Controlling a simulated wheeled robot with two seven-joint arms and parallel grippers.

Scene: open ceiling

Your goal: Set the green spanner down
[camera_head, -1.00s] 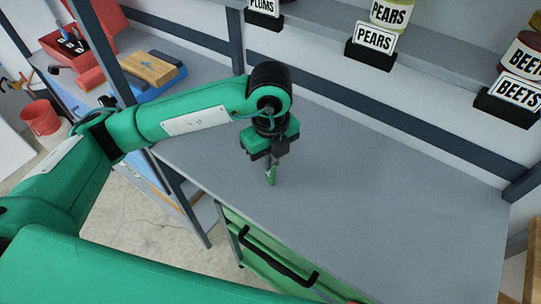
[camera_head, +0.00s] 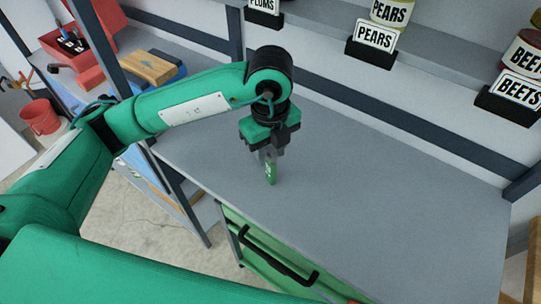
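My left gripper (camera_head: 269,152) points down over the grey worktop, towards its left part. It is shut on the green spanner (camera_head: 271,173), which hangs below the fingers. The spanner's upper part is hidden between the fingers. Its lower end is close to the worktop (camera_head: 390,210); I cannot tell whether it touches. My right gripper is not in view.
Wide bare worktop lies right of the gripper. A shelf behind holds jars and label holders marked pears (camera_head: 374,38) and beets (camera_head: 515,95). A green drawer unit (camera_head: 275,265) with a black handle is below the front edge. A wooden block (camera_head: 152,67) lies on the bench at left.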

